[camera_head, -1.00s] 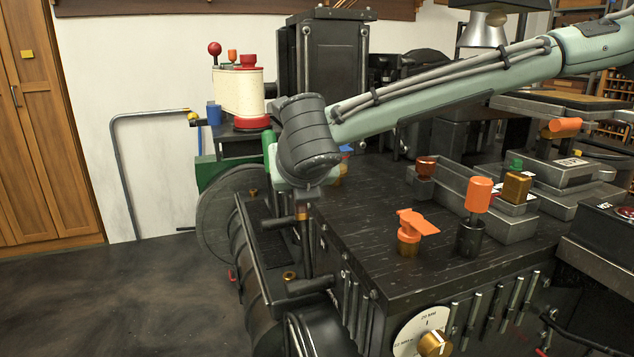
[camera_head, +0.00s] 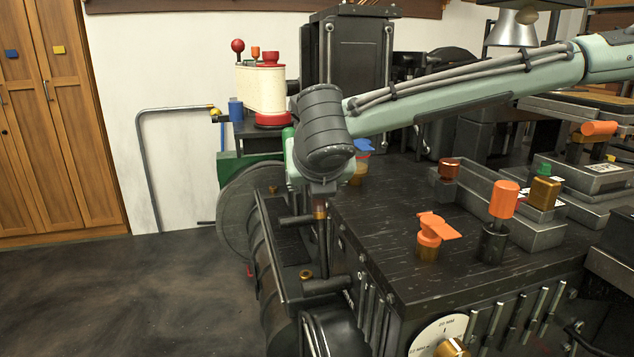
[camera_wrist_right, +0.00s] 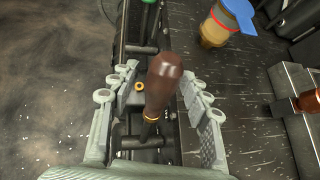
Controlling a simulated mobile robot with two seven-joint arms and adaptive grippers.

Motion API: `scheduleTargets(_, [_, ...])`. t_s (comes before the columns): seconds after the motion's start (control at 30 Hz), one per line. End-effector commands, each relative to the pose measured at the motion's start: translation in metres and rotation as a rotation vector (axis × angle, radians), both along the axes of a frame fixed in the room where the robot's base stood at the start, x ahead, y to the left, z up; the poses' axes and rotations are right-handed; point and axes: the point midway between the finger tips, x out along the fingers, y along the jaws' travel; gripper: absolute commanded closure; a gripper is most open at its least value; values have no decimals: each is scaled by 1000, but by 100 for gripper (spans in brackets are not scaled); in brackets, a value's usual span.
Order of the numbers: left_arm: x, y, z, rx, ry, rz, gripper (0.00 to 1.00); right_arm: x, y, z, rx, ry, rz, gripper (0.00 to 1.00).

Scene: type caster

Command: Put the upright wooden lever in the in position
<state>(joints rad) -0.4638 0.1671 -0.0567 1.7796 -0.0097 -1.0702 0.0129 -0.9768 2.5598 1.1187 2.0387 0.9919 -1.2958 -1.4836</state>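The upright wooden lever has a dark brown rounded handle (camera_wrist_right: 163,82) with a brass collar, seen from above in the right wrist view. In the head view, its shaft and brass collar (camera_head: 320,212) show below my right gripper (camera_head: 306,178), and the handle top is hidden by my wrist. In the wrist view my right gripper (camera_wrist_right: 157,98) is open, with one finger on each side of the handle and visible gaps on both sides. My left gripper is in neither view.
Beside the lever are a brass knob (camera_head: 306,274) and a black horizontal handle (camera_head: 326,285). On the black machine top stand an orange-winged knob (camera_head: 436,228), an orange-topped lever (camera_head: 504,200) and a blue-topped knob (camera_wrist_right: 236,16). Open floor (camera_head: 150,290) lies to the left.

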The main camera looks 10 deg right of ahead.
Motion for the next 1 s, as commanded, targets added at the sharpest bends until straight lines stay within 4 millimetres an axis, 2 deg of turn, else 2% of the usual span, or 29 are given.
scheduleTargets(0.2, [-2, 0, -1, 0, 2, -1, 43, -1, 0, 0, 0, 1, 1, 53])
scheduleTargets(0.33, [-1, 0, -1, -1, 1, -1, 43, -8, 2, 7, 0, -1, 2, 53])
scheduleTargets(0.73, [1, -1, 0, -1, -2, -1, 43, -72, 12, 54, -1, -3, 3, 53])
scheduleTargets(1.0, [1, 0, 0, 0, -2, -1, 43, -95, 15, 70, 0, -1, 1, 53])
